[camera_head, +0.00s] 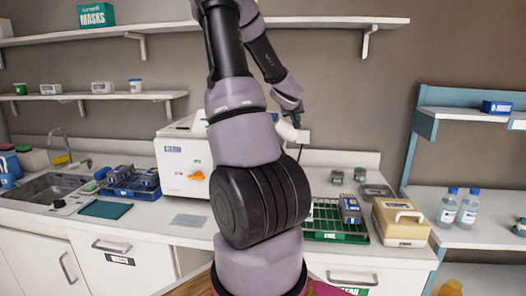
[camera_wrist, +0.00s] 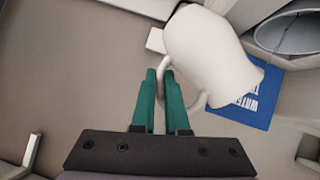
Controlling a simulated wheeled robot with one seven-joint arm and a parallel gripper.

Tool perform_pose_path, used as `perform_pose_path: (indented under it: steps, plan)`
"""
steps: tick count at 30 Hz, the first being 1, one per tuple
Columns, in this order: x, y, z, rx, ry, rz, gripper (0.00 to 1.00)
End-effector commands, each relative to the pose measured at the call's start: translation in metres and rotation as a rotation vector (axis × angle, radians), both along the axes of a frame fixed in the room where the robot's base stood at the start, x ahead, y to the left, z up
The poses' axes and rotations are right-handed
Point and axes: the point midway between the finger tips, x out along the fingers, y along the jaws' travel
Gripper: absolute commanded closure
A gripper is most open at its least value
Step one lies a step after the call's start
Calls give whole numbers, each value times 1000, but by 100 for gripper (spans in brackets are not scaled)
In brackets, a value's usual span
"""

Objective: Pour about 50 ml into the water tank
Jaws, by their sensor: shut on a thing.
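My gripper (camera_wrist: 162,92) has green fingers shut on the handle of a white jug (camera_wrist: 210,50). The jug stretches away from the fingers, with its wider end toward the blue label in the wrist view. A blue label (camera_wrist: 245,108) reading "WATER" is partly covered by the jug. A grey round opening (camera_wrist: 292,28), which looks like the tank's, shows at the upper right, beside the jug and apart from it. In the head view the jug (camera_head: 288,131) is partly hidden behind my arm, at the white box machine (camera_head: 178,150). The water inside is not visible.
A blue tray (camera_head: 135,185) of instruments stands left of the machine, with the sink (camera_head: 48,188) beyond. A green rack (camera_head: 335,235) and a beige box (camera_head: 402,222) stand at the right. Two bottles (camera_head: 458,208) stand on the side shelf. A wall shelf (camera_head: 330,22) hangs above.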

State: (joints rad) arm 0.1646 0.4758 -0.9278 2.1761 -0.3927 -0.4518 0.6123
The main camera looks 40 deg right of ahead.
Motion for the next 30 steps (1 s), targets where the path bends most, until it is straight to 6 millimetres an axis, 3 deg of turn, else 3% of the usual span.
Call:
perform_pose_path:
  steps: [30]
  plan:
    - [3, 3, 5, -45, 40, 3, 100]
